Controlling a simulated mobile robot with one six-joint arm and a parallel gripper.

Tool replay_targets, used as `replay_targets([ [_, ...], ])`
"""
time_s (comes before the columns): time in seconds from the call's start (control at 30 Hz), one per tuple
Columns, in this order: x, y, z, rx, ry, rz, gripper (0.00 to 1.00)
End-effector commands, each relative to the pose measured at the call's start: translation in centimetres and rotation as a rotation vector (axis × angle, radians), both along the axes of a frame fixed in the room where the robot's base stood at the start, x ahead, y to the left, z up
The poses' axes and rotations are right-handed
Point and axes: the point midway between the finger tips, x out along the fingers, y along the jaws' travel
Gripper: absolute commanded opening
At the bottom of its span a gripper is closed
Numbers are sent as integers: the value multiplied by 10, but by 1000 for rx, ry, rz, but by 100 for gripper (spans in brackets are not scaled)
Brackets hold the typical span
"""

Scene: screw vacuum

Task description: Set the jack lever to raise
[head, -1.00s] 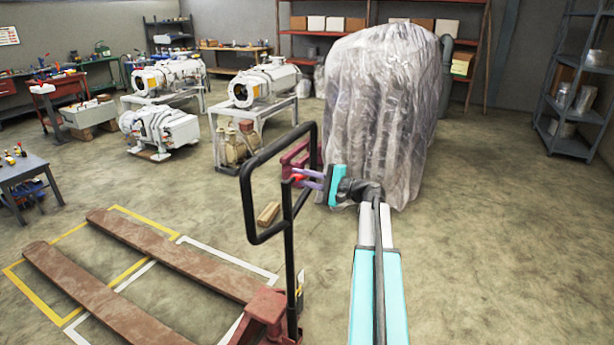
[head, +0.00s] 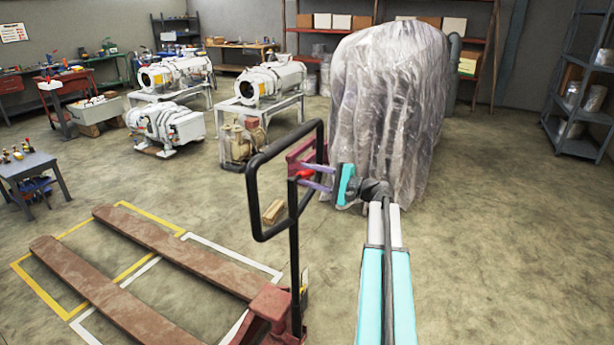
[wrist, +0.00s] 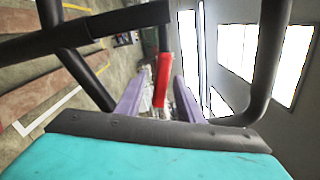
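The pallet jack has a black loop handle (head: 256,195), a red base (head: 268,308) and two worn brown forks (head: 175,250). The red jack lever (head: 304,174) sits at the handle's stem, inside the loop. My gripper (head: 308,178) reaches it from the right, with its two purple fingers pointing left. In the wrist view the red lever (wrist: 162,80) shows between the two spread fingers, close to the right one. The gripper looks open around the lever. I cannot tell whether a finger touches it.
A plastic-wrapped machine (head: 388,110) stands just behind my arm. A wooden block (head: 273,211) lies on the floor behind the handle. Vacuum pumps (head: 270,82) on stands are farther back left. A small tool table (head: 28,170) is at left. Floor at right is clear.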

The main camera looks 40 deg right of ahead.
Motion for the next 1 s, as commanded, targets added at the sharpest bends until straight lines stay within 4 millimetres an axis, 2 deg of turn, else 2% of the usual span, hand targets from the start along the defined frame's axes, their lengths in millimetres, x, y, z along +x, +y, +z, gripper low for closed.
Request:
replay_targets([
  [0.7, -95, -49, -2, 0, 0, -3, 34],
  [1.0, -112, -58, 0, 0, 0, -1, 34],
])
